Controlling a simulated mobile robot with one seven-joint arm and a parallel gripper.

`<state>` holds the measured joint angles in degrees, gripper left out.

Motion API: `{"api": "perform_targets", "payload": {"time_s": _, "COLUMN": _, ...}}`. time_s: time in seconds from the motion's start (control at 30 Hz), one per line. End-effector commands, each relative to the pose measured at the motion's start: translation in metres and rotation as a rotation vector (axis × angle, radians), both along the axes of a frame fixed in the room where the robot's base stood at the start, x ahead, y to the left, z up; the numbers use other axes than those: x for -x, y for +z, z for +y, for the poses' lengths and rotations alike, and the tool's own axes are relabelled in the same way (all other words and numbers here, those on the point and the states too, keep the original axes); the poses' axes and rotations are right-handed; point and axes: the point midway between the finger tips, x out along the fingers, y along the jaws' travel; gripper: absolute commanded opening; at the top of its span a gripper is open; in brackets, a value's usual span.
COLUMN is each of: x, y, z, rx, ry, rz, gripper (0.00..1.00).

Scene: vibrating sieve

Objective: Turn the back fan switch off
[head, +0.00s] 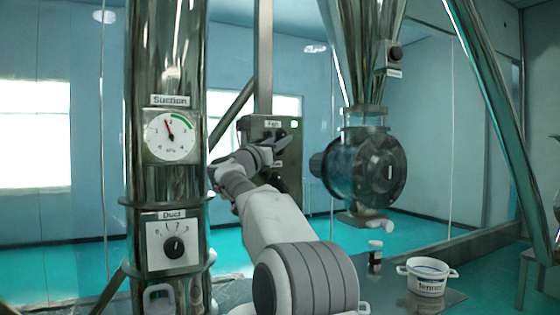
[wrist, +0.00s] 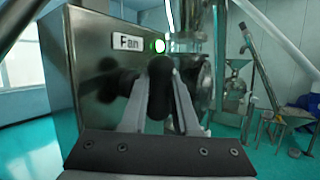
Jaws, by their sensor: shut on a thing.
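The fan switch box is a metal box labelled "Fan" (head: 262,124) behind my arm in the head view. It fills the left of the wrist view (wrist: 90,75), with a lit green lamp (wrist: 158,46) beside the label. A black switch knob (wrist: 160,88) sits below the lamp. My gripper (wrist: 160,105) is shut on this knob, one finger on each side of it. In the head view my gripper (head: 272,145) reaches the front of the box and hides part of it. I cannot tell the knob's exact angle.
A pipe at left carries a suction gauge (head: 171,135) and a duct dial (head: 174,246). A round metal housing (head: 375,168) hangs right of the box. A small bottle (head: 375,255) and a white labelled tub (head: 427,277) stand at lower right.

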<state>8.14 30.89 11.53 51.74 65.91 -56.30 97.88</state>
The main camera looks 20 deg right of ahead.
Motion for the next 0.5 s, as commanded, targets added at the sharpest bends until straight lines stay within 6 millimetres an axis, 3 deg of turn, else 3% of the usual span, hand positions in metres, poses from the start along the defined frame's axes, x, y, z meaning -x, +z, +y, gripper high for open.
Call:
{"api": "perform_targets", "payload": {"time_s": 0.03, "x": 0.0002, "y": -0.0112, "z": -0.0003, "rx": 0.037, "ry": -0.002, "rz": -0.003, "gripper": 0.0}}
{"api": "perform_targets", "payload": {"time_s": 0.5, "x": 0.0, "y": -0.0102, "z": 0.0, "rx": 0.397, "ry": -0.003, "rz": -0.012, "gripper": 0.0}}
